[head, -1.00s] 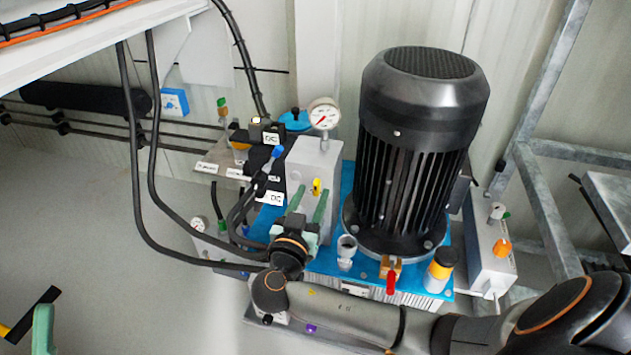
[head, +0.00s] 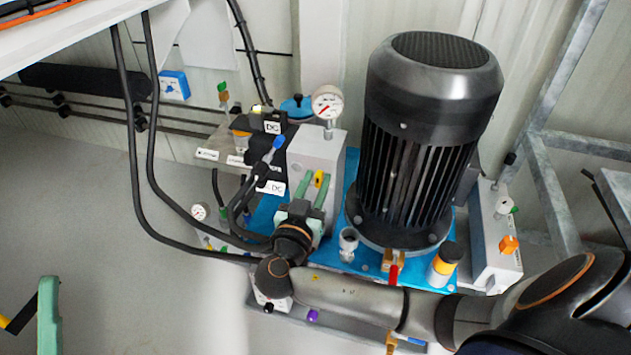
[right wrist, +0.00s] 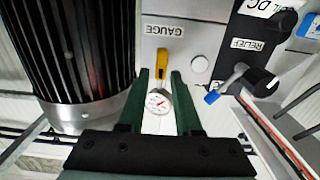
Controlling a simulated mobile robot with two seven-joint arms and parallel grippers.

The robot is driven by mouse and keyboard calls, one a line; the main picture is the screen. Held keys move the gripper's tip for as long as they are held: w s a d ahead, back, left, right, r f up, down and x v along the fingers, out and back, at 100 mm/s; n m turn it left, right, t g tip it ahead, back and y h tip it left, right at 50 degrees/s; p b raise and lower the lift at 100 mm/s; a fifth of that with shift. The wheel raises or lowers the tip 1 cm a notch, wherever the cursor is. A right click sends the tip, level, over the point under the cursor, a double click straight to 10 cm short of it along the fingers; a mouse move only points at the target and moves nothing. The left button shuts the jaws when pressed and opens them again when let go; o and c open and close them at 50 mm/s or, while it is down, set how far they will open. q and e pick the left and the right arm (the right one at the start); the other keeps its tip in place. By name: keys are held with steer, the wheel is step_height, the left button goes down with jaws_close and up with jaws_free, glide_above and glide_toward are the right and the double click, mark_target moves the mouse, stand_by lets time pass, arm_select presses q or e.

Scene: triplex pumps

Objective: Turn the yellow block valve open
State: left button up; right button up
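The yellow block valve handle (head: 319,179) is on the front face of the grey block below the gauge. In the right wrist view the yellow handle (right wrist: 161,62) stands lengthwise under the GAUGE label. My right gripper (head: 317,181), with green fingers, is open at the block face. In the right wrist view its fingertips (right wrist: 160,74) lie on either side of the handle's near end, with gaps on both sides. Whether they touch the block, I cannot tell. Part of my left gripper, a green finger (head: 48,318), shows at the lower left, far from the valve.
A white dial gauge (head: 328,103) stands above the block. A large black motor (head: 430,130) is close on the right. A blue-handled relief valve (right wrist: 225,85) and black hoses (head: 140,150) are on the other side. A red-handled valve (head: 393,273) sits below the motor.

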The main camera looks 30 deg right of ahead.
jaws_close()
